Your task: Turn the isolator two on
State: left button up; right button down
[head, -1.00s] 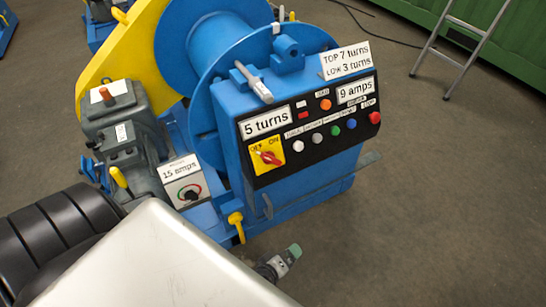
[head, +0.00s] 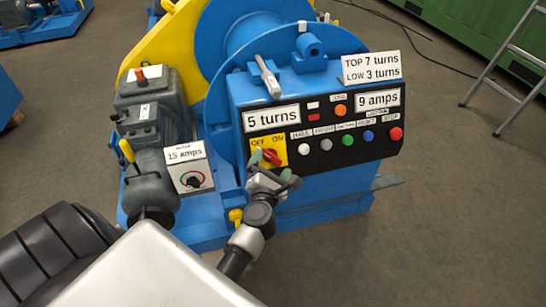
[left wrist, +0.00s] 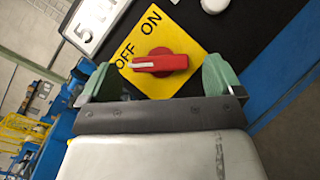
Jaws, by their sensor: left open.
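The isolator is a red rotary knob (head: 272,156) on a yellow plate marked OFF and ON, at the left end of the black panel face. In the left wrist view the red knob (left wrist: 160,63) lies between my fingers, its white mark towards the OFF side. No number two is readable on it. My left gripper (head: 273,174) is open just in front of the plate, and its green fingertips partly cover the plate's lower part. In the left wrist view the left gripper (left wrist: 158,78) has one fingertip on each side of the knob. My right gripper is not in view.
The blue control box (head: 322,190) carries several round buttons and signs. A dial box marked 15 amps (head: 188,168) and a grey motor (head: 146,100) stand left. A yellow guard (head: 165,38) and blue drum are behind. Floor at right is clear up to a ladder (head: 500,70).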

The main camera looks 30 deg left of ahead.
aim_at(274, 158)
pick_arm(q)
jog(key=shift+x, duration=1.55)
jog(key=shift+c, duration=0.2)
jog(key=c, duration=0.9)
